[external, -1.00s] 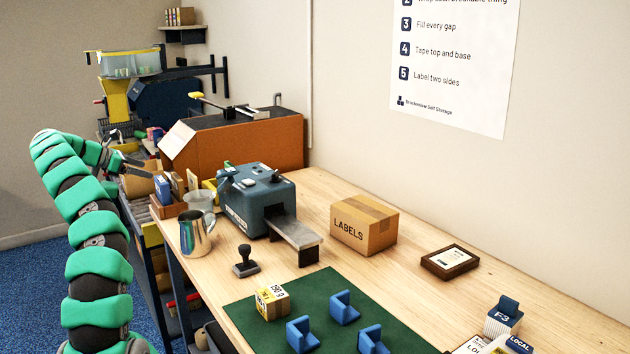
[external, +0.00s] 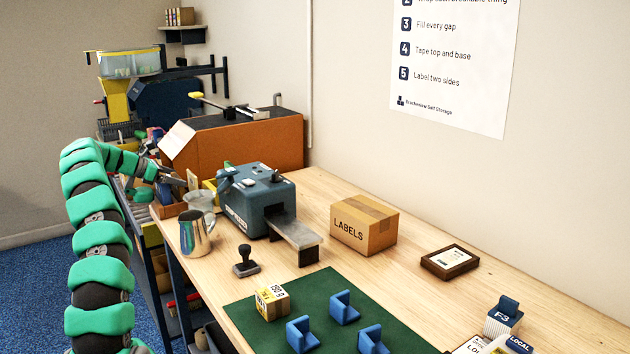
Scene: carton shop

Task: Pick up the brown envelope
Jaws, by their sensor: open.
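A wooden rack (external: 168,210) stands at the far left end of the bench and holds upright flat items. A tan-brown flat item (external: 193,180) shows in it, at the right; it may be the brown envelope, but it is too small and covered to be sure. My gripper (external: 180,180) is at the rack, in front of or over its items, with its jaws open. My arm hides part of the rack. I cannot tell whether a finger touches anything.
A metal jug (external: 196,234), a clear beaker (external: 200,201) and a blue-grey machine (external: 257,200) stand close to the right of the rack. A large orange-brown cabinet (external: 250,142) rises behind. A labels carton (external: 364,224) is farther right, with bare bench around it.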

